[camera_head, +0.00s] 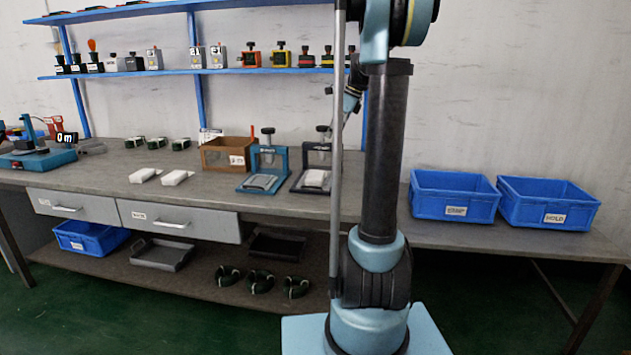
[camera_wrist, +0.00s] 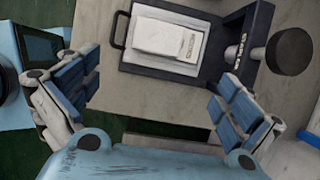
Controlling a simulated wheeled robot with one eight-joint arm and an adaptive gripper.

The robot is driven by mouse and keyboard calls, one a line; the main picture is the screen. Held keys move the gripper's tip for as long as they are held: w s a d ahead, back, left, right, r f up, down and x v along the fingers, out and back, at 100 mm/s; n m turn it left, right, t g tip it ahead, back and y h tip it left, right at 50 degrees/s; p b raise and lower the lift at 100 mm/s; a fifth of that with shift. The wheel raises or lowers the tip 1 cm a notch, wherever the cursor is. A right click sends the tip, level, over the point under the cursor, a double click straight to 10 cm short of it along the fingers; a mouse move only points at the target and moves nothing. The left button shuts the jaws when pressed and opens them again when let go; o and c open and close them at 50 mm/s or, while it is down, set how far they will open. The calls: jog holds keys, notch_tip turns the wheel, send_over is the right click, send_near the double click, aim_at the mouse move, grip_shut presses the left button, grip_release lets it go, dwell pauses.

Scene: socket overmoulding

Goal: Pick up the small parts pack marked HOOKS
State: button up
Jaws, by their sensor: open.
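In the wrist view a white pack (camera_wrist: 167,38) with a small label lies flat in a dark fixture (camera_wrist: 190,68); the label is too small to read. In the head view this white pack (camera_head: 316,179) sits in the dark fixture (camera_head: 298,184) beside my arm. Two more white packs, a left one (camera_head: 142,175) and a right one (camera_head: 175,177), lie on the bench; I cannot read a marking on them. My gripper (camera_wrist: 157,78) is open and empty, its fingers spread on either side below the pack in the picture. The gripper is hidden in the head view.
A black round knob (camera_wrist: 289,51) rises at the fixture's right. A teal fixture (camera_head: 263,178) and a brown box (camera_head: 226,153) stand left of the dark fixture. Two blue bins, one (camera_head: 453,207) and another (camera_head: 548,215), stand on the right. Bare bench (camera_head: 110,178) lies around the loose packs.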

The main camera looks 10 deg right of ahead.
aim_at(316, 174)
jog(key=x, duration=1.7)
jog(key=shift+a+f, duration=0.1)
jog(key=shift+f, duration=0.05)
jog(key=c, duration=1)
